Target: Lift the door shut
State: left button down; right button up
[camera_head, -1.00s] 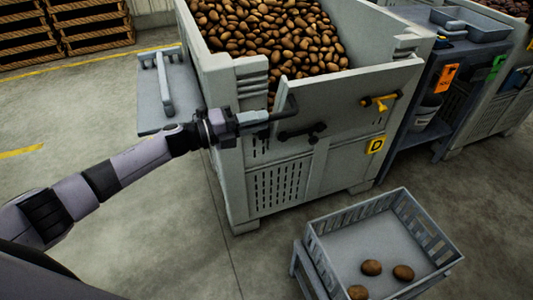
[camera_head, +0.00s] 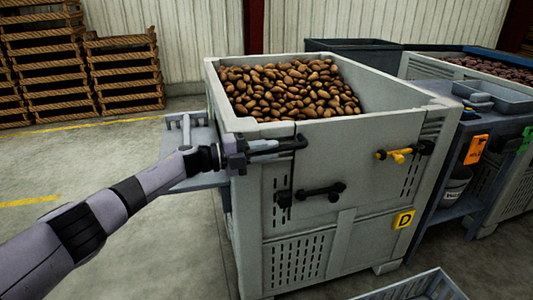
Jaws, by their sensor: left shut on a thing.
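The door (camera_head: 365,168) is a pale grey panel in the front of the potato bin (camera_head: 250,205). It stands upright, its top edge about level with the bin rim. A dark bar handle (camera_head: 294,143) is at its upper left. My left gripper (camera_head: 262,148) is shut on this handle, and the gripper partly hides it. A black latch (camera_head: 320,191) sits lower on the front and a yellow-handled latch (camera_head: 403,153) at the upper right. Potatoes (camera_head: 290,88) fill the bin behind the door. My right gripper is not in view.
A grey side shelf (camera_head: 187,178) stands left of the bin, close under my left arm. A slatted crate (camera_head: 420,286) is at the bottom edge. A bench with trays (camera_head: 490,93) stands at right.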

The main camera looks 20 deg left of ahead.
pick_arm(q)
jog(key=shift+w+a+r, duration=0.25)
jog(key=shift+a+r, duration=0.1)
jog(key=c, duration=1.5)
grip_release()
jog(key=shift+t, duration=0.3)
jog(key=o, duration=0.4)
jog(key=shift+w+f, duration=0.1)
jog(key=shift+o, duration=0.2)
jog(key=shift+d+f, duration=0.1)
jog(key=v, duration=0.7)
jog(key=shift+p, duration=0.3)
